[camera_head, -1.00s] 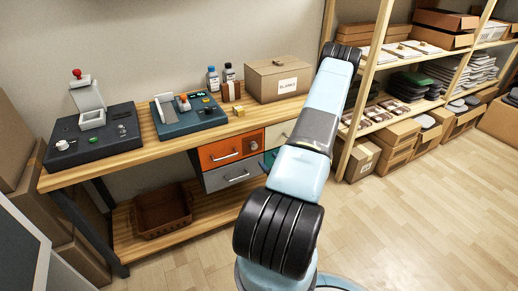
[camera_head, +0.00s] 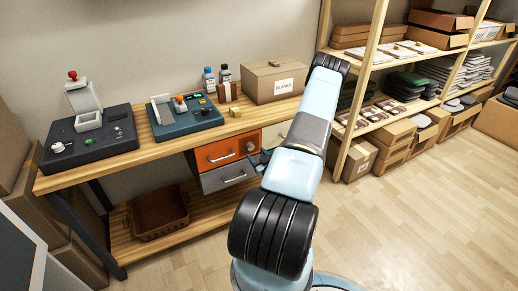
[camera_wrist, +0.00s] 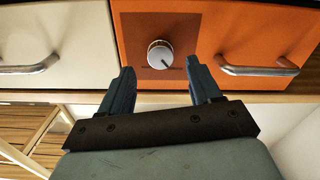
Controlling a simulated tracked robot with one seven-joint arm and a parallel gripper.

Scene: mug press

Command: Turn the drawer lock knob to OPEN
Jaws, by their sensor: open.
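The drawer lock knob (camera_wrist: 160,54) is a round silver dial with a dark pointer line, on a brown square plate on the orange drawer front (camera_wrist: 205,30). Its pointer slants to the lower right in the wrist view; the plate's lettering is too small to read. The orange drawer (camera_head: 222,154) looks closed in the head view, and the knob (camera_head: 250,147) shows at its right end. My gripper (camera_wrist: 159,82) is open and empty, with one finger on each side below the knob in the wrist view, apart from it. In the head view its fingers (camera_head: 257,160) show just under the knob.
A grey drawer (camera_head: 226,176) lies below the orange one, and a cream drawer (camera_wrist: 50,30) is beside it. Metal handles (camera_wrist: 258,66) stick out on both sides of the knob. The workbench (camera_head: 160,160) carries machines and a box (camera_head: 275,82).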

